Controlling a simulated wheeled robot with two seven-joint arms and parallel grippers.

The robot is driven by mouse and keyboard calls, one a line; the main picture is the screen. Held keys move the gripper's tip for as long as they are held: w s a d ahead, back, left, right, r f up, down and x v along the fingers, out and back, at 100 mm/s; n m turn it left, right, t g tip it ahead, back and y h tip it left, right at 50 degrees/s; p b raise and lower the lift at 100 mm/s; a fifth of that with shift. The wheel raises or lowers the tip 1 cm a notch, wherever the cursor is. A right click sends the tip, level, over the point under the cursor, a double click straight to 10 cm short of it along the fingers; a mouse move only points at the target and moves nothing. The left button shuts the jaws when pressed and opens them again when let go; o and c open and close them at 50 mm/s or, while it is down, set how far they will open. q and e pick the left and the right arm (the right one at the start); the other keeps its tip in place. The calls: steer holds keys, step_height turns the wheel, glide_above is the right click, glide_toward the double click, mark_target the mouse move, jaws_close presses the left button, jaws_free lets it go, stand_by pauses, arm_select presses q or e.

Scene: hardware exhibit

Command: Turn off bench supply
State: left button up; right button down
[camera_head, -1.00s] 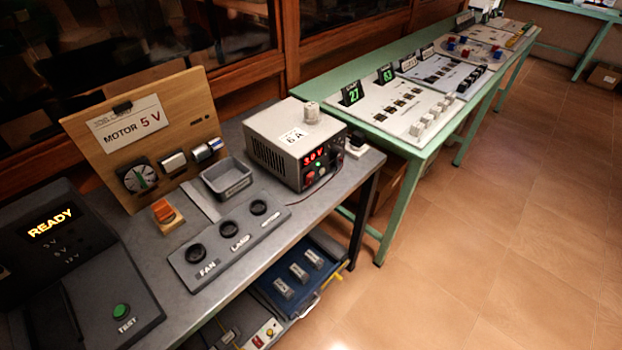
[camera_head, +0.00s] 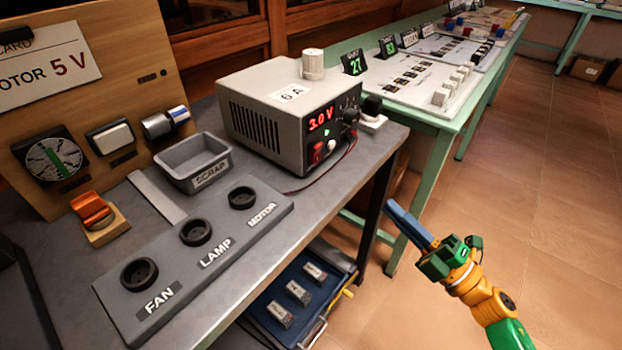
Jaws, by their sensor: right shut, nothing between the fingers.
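The bench supply (camera_head: 268,119) is a grey box at the back right of the dark workbench. Its red display (camera_head: 320,119) reads 3.0 V. Its front, facing right, has a red switch or terminal (camera_head: 317,152), a small green light (camera_head: 327,133) and dark knobs (camera_head: 350,115). A white cylinder and a "6 A" label are on its top. My right gripper (camera_head: 401,218), with blue fingers, is shut and empty over the floor, right of the bench edge and lower right of the supply, apart from it. My left gripper is not in view.
A panel with FAN, LAMP and MOTOR sockets (camera_head: 195,232) lies at the bench front. A SCRAP tray (camera_head: 193,162) stands left of the supply. An orange rocker switch (camera_head: 92,209) is further left. A green table (camera_head: 440,112) stands behind right. A blue tray (camera_head: 293,296) is below.

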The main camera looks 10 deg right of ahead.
steer(key=a+n+y, duration=0.1)
steer(key=n+y, duration=0.1)
steer(key=g+p, duration=0.1)
steer(key=p, duration=0.2)
glide_toward(318, 150)
steer(key=x, duration=0.6)
steer(key=shift+w, duration=0.1)
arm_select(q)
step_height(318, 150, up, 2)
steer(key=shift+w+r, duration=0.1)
arm_select(e)
steer(key=shift+w+a+r, duration=0.1)
steer(key=shift+w+a, duration=0.1)
steer(key=shift+w, duration=0.1)
